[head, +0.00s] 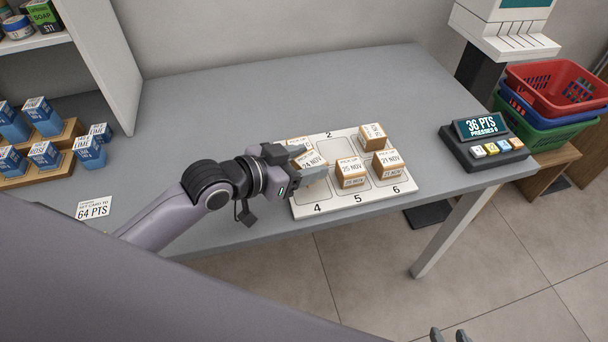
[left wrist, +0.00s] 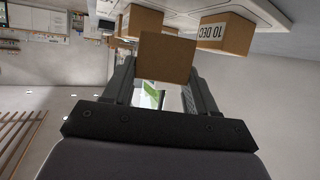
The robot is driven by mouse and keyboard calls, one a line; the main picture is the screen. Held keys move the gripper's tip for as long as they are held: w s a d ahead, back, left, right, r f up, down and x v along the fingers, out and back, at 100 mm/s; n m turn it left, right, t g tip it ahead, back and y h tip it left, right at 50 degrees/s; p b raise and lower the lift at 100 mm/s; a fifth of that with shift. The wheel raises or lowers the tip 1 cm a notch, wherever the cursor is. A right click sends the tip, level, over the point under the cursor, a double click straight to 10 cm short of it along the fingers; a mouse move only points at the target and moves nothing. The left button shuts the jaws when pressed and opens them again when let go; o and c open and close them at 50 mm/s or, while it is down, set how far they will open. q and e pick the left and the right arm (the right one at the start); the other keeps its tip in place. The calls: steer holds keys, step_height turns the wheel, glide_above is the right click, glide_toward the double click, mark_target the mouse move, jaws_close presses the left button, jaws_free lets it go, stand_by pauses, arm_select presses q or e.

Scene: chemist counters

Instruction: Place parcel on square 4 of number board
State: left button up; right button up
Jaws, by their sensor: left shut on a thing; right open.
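The number board (head: 335,205) lies on the grey counter, with its 4, 5 and 6 labels along the near edge. My left gripper (head: 305,163) is over the board's left side, shut on a brown parcel with a white date label (head: 313,160). The held parcel (left wrist: 165,57) shows between the fingers in the left wrist view. Whether it touches the board is unclear. Square 4's label shows just nearer than the gripper, and no parcel is seen there. My right gripper (head: 449,336) is open and empty at the bottom edge, partly cut off.
Other parcels stand on the board: one at far right (head: 372,137), one by square 5 (head: 350,172), one by square 6 (head: 388,166), and part of one behind my gripper. A points display (head: 484,143) stands right. Blue boxes (head: 42,118) are on the left.

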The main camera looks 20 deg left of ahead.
arm_select(q)
steer(key=shift+f, duration=1.8)
steer(key=o, duration=1.1)
steer(key=shift+f, duration=0.15)
steer(key=shift+r, duration=0.2)
steer(key=v, duration=1.2)
steer(key=shift+s, duration=0.1)
